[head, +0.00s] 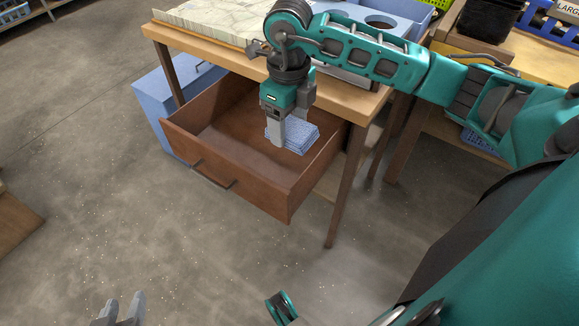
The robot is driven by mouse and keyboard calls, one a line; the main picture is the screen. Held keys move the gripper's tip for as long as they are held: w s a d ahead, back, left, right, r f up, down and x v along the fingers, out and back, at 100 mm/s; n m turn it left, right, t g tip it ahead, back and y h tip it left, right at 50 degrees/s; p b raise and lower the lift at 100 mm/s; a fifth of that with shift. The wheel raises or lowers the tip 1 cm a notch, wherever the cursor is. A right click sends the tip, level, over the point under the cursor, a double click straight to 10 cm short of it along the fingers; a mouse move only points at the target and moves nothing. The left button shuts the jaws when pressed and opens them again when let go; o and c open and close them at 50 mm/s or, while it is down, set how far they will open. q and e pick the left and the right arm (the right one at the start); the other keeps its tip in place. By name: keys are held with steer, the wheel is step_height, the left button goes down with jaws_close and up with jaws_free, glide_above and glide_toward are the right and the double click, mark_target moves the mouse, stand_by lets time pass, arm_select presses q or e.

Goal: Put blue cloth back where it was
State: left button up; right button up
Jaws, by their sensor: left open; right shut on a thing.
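A folded blue cloth (299,137) is in the head view, over the right part of an open brown wooden drawer (225,191). My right gripper (277,140) points down and is shut on the cloth's left side. The cloth is inside the drawer's outline; I cannot tell whether it touches the drawer floor. My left gripper (121,309) is at the bottom left edge, open and empty, over the bare floor and far from the drawer.
The drawer is pulled out from under a wooden table (350,98). A mat (215,15) and a blue-grey panel with holes (385,20) lie on top. A blue box (155,98) stands left of the drawer. The floor in front is clear.

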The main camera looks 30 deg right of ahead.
steer(key=b, duration=0.2)
glide_above(289, 176)
step_height(289, 176, down, 8)
steer(key=shift+f, duration=0.1)
step_height(289, 176, down, 6)
steer(key=shift+r+b, duration=0.25)
steer(key=shift+b, duration=0.4)
arm_select(q)
steer(key=shift+w+d+f, duration=0.1)
steer(key=shift+d+f, duration=0.6)
steer(key=shift+f, duration=0.1)
arm_select(e)
steer(key=shift+f, duration=0.1)
steer(key=shift+f, duration=0.15)
steer(key=o, duration=1)
arm_select(q)
steer(key=shift+f, duration=0.1)
